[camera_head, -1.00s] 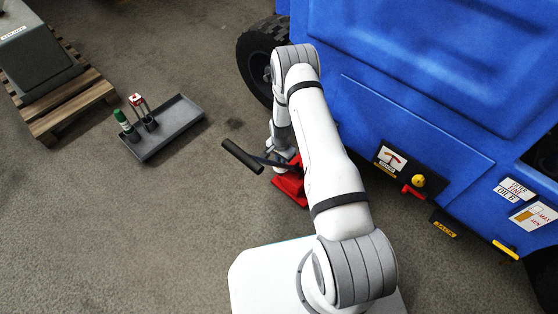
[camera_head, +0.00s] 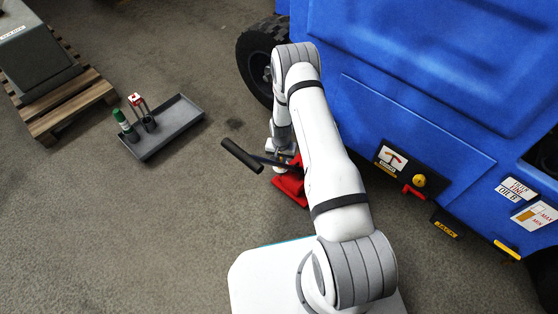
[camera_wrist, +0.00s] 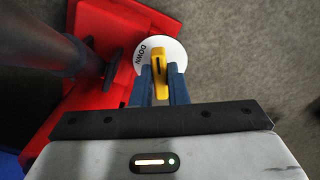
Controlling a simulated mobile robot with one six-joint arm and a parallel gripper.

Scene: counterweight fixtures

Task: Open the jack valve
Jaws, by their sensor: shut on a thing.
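The red jack (camera_head: 291,186) stands on the floor beside the blue vehicle, partly hidden by my arm in the head view. Its black-gripped handle (camera_head: 242,156) sticks out to the left. In the wrist view the red jack body (camera_wrist: 100,70) fills the left. A yellow valve lever (camera_wrist: 159,66) stands over a white round plate (camera_wrist: 174,52), on which the word DOWN can be read. My gripper (camera_wrist: 159,88) is shut on the yellow lever, one blue finger on each side. In the head view the gripper is small and the lever hard to make out.
The blue vehicle (camera_head: 420,80) is close on the right, with a gauge panel (camera_head: 391,160) and a red lever (camera_head: 414,192). A grey tray (camera_head: 182,122) with a green-capped bottle stands left. A wooden pallet (camera_head: 75,106) is at far left. Floor between is clear.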

